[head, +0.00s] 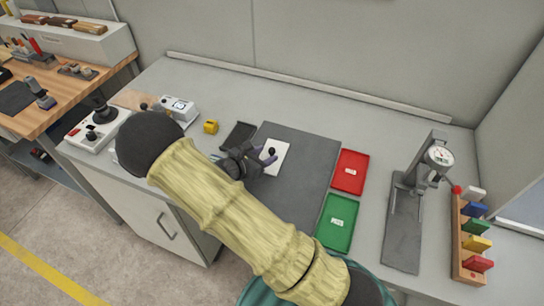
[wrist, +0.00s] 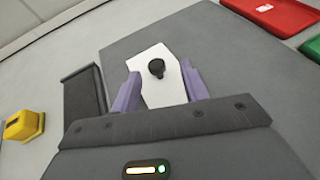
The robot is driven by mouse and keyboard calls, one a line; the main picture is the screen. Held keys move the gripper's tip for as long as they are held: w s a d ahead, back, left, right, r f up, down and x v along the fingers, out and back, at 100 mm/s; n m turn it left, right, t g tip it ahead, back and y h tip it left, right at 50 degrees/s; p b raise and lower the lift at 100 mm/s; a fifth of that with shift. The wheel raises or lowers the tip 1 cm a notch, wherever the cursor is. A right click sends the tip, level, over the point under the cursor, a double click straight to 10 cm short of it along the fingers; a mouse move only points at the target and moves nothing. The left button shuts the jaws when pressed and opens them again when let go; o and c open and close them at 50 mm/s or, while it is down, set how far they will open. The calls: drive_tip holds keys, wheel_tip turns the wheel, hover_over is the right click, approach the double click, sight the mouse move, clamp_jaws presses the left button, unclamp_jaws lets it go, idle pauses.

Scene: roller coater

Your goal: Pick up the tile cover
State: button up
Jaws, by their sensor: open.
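A white plate with a black knob, which looks like the tile cover (head: 281,160), lies on the dark grey mat (head: 305,150) in the head view. It also shows in the wrist view (wrist: 155,92), with its knob near the top middle. My gripper (head: 246,160) is open and empty, its dark hand hiding part of the plate in the head view. In the wrist view my gripper's two purple fingers (wrist: 160,88) appear on either side of the plate, with the knob beyond and between them. I cannot tell whether the fingers touch the plate.
A red tray (head: 350,172) and a green tray (head: 337,222) stand right of the mat. A dark tray (wrist: 83,92) and a yellow block (head: 211,127) lie to the left. A gauge stand (head: 405,225) and a rack of coloured blocks (head: 460,235) stand farther right.

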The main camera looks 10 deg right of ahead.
sight(270, 151)
drive_tip(key=b+x, duration=0.1)
drive_tip(key=x, duration=0.1)
drive_tip(key=b+x, duration=0.1)
drive_tip(key=x, duration=0.2)
drive_tip(key=shift+w+a+f, duration=0.15)
drive_tip(key=shift+w+a, duration=0.05)
drive_tip(key=shift+w, duration=0.05)
clamp_jaws()
